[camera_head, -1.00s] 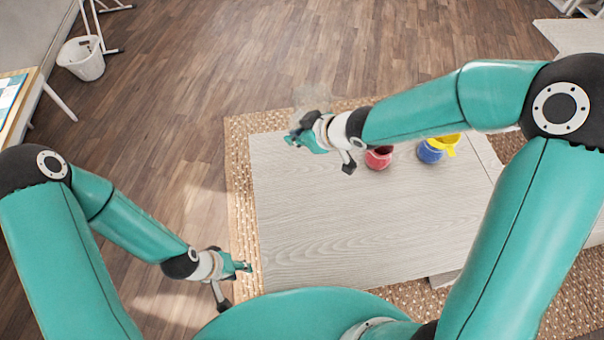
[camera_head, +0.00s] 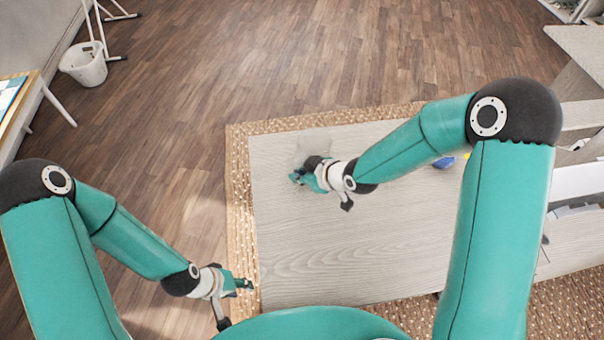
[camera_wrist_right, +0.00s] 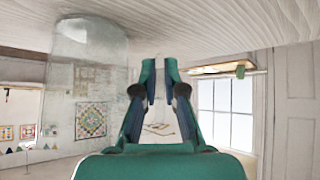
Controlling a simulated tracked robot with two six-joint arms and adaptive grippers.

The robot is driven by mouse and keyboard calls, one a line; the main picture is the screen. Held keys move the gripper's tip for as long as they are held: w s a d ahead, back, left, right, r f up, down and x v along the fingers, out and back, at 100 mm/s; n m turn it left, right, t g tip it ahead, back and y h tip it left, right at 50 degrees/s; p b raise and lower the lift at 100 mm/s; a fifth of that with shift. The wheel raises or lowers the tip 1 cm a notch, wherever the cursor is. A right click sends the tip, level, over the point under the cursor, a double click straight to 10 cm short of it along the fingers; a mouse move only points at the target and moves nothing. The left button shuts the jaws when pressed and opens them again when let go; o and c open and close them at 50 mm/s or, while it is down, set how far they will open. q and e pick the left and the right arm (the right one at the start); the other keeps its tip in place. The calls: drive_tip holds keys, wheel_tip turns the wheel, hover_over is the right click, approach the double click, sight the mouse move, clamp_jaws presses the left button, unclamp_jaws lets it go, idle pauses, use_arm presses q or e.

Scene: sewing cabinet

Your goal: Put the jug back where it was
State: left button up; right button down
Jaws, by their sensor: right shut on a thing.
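The clear, see-through jug (camera_head: 312,146) is at the far left part of the pale wooden table top (camera_head: 340,250). In the right wrist view the jug (camera_wrist_right: 88,55) appears left of the fingers, with its end against the table surface; whether it bears on it I cannot tell. My right gripper (camera_head: 304,176) is at the jug's near side, low over the table. In its wrist view the fingers (camera_wrist_right: 160,72) are close together, shut on the jug; the held part is hard to make out. My left gripper (camera_head: 245,285) is at the table's near left edge, apart from the jug; its finger gap is unclear.
A blue cup (camera_head: 443,163) is mostly hidden behind my right arm, with a bit of yellow beside it. The table's middle and front are clear. A woven rug (camera_head: 240,180) lies beneath. White shelving (camera_head: 580,180) stands right, a white basket (camera_head: 84,64) far left.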

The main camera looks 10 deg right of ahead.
drive_tip(key=c, duration=1.7)
unclamp_jaws()
drive_tip(key=shift+f, duration=0.1)
drive_tip(key=o, duration=0.5)
drive_tip(key=shift+c, duration=0.2)
drive_tip(key=p+v, duration=0.2)
drive_tip(key=v, duration=1)
drive_tip(key=shift+s, duration=0.1)
